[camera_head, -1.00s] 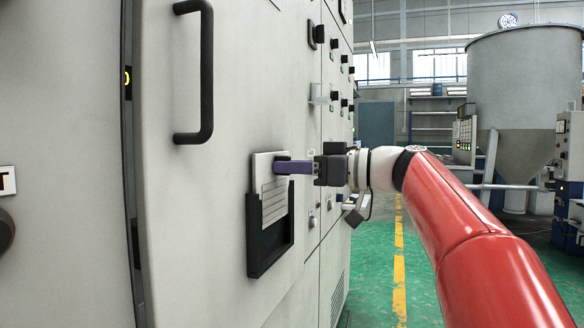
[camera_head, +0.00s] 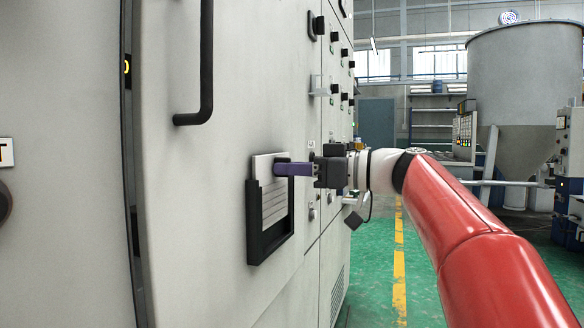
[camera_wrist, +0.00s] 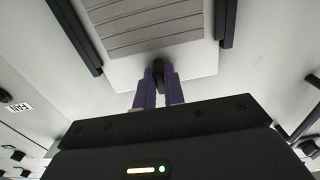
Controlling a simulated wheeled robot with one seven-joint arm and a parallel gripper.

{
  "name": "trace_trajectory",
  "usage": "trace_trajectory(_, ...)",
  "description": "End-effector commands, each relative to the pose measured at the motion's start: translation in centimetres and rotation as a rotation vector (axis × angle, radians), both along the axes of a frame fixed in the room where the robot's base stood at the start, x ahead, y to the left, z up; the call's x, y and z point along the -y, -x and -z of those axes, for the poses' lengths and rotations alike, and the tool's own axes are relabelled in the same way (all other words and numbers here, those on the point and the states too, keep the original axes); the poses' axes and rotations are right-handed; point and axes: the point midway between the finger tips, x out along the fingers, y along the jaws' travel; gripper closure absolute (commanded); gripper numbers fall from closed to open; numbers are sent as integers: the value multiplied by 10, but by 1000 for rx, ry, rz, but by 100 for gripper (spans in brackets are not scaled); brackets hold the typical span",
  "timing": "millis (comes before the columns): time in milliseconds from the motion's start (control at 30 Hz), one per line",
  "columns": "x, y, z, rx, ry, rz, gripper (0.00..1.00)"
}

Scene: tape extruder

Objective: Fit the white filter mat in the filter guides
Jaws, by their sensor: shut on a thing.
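The white filter mat (camera_head: 273,205), with grey lines across it, stands upright at the cabinet door. Its lower part sits between the black filter guides (camera_head: 253,222), and its top edge rises above them. My gripper (camera_head: 281,168) has purple fingers and is shut on the mat near its top edge, reaching in from the right. In the wrist view the mat (camera_wrist: 150,30) lies between two black guide rails (camera_wrist: 76,36), with the fingers (camera_wrist: 159,88) closed at its near edge.
A black door handle (camera_head: 206,70) projects above and left of the guides. Switches and knobs (camera_head: 318,26) stick out of the panel to the right. The green floor with a yellow line (camera_head: 399,265) is clear.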

Motion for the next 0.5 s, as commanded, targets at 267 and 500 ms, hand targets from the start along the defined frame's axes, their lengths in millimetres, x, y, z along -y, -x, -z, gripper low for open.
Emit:
trace_trajectory(267,0,0,8,0,0,0,100)
trace_trajectory(500,0,0,13,-1,0,1,100)
